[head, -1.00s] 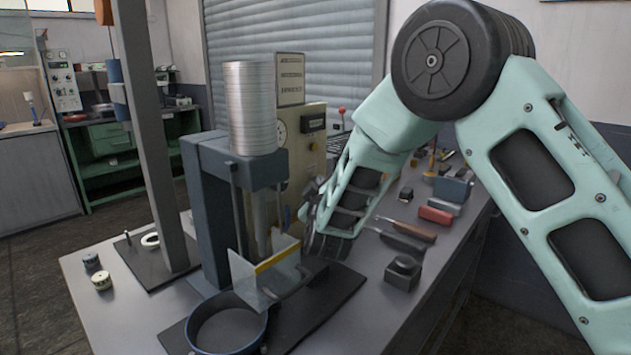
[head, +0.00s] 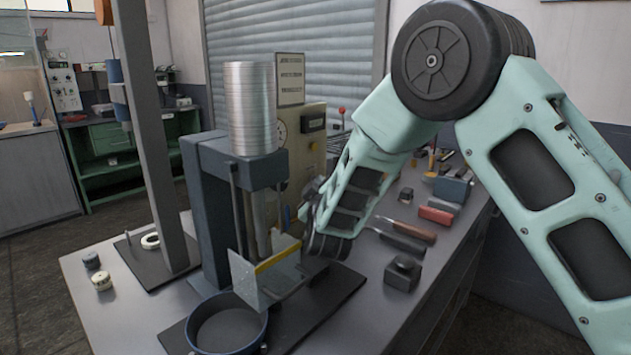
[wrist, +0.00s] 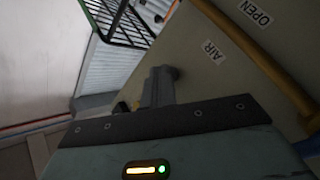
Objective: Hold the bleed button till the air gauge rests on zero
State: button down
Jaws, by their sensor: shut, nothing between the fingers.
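The air gauge (head: 281,132) is a pale round dial on the cream control panel (head: 311,150) behind the press; its needle is too small to read. In the head view my wrist hides the fingers.
The press (head: 212,200) bears a ribbed metal cylinder (head: 250,105). A guard plate with a yellow strip (head: 277,258) and a round pan (head: 228,346) are in front. A yellow bar (wrist: 262,52) crosses the panel near the gripper. A black block (head: 402,273) and tools lie right.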

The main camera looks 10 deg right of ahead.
jog(key=shift+s+d, duration=0.5)
jog(key=shift+s, duration=0.2)
jog(key=s+d, duration=0.1)
jog(key=s, duration=0.1)
jog(key=s+d+b, duration=0.1)
jog(key=s+d, duration=0.1)
dwell(0.7)
